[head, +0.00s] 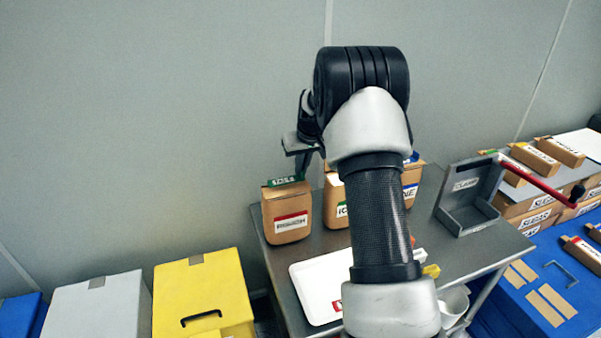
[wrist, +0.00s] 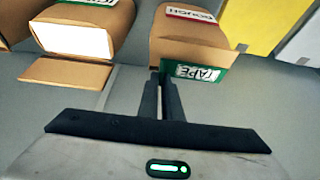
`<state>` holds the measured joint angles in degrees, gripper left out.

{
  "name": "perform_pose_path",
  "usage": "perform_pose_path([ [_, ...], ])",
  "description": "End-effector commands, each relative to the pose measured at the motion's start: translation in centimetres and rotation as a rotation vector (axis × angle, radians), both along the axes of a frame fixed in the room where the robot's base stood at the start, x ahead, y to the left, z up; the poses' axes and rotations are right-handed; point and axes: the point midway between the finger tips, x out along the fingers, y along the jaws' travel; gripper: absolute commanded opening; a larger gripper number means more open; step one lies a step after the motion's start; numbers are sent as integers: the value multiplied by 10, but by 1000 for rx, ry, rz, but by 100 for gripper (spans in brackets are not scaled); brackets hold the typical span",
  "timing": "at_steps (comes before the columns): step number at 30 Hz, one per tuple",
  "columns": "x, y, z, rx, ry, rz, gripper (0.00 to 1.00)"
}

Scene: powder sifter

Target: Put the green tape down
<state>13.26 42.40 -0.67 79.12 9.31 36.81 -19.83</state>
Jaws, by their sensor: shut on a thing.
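The green tape (wrist: 203,74) is a small flat green piece with a white "TAPE" label. In the wrist view it is at my gripper's (wrist: 163,76) fingertips, which are shut on its left end. In the head view the green tape (head: 284,181) shows at the top of a brown bag (head: 289,217) with a red-banded label. I cannot tell whether the tape touches the bag. My gripper (head: 303,174) hangs just right of the tape, partly hidden behind my own arm.
More brown bags (head: 335,207) stand just right, partly behind my arm. A white tray (head: 318,291) lies on the grey table (head: 276,262) in front. A grey holder (head: 468,208) with a red lever (head: 535,180) stands on the right. Yellow (head: 201,290) and grey boxes (head: 97,302) are left.

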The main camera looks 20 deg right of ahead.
Motion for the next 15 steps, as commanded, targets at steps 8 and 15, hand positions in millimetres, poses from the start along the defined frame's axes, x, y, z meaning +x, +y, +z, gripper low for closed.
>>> perform_pose_path([
  [8,0,0,-22,1,0,0,0],
  [15,0,0,-27,1,1,0,0],
])
